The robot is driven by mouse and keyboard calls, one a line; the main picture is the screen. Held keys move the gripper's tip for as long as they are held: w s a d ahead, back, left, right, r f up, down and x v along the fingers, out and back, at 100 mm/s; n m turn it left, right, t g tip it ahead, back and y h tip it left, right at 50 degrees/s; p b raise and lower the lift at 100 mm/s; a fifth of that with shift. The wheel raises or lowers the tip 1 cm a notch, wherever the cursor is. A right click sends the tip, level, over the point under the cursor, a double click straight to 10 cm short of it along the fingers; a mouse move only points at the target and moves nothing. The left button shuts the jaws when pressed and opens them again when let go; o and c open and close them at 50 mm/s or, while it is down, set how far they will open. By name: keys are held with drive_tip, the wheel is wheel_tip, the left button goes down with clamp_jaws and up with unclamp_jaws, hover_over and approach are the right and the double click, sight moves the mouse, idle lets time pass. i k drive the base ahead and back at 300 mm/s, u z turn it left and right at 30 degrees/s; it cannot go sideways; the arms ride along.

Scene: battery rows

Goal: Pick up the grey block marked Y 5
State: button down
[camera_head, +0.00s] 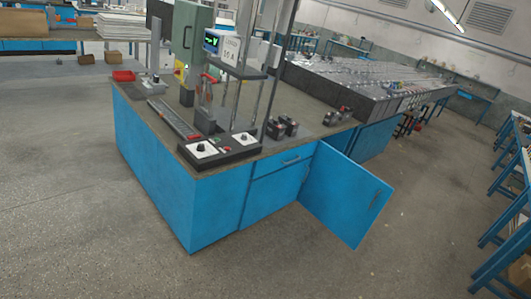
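I cannot make out a grey block marked Y 5 in this view.
A blue bench (155,155) stands in the middle, with its blue cabinet door (345,195) swung open to the right. Grey floor (90,240) is clear in front.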

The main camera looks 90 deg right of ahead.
sight(346, 114)
drive_tip(key=z, duration=1.1)
drive_tip(key=i, duration=0.15)
drive_tip(key=z, duration=2.25)
drive_tip(key=i, duration=0.9)
drive_tip(key=u, duration=0.25)
drive_tip(key=k, duration=0.65)
drive_tip(key=z, duration=0.2)
drive_tip(key=i, duration=0.6)
drive_tip(key=u, duration=0.05)
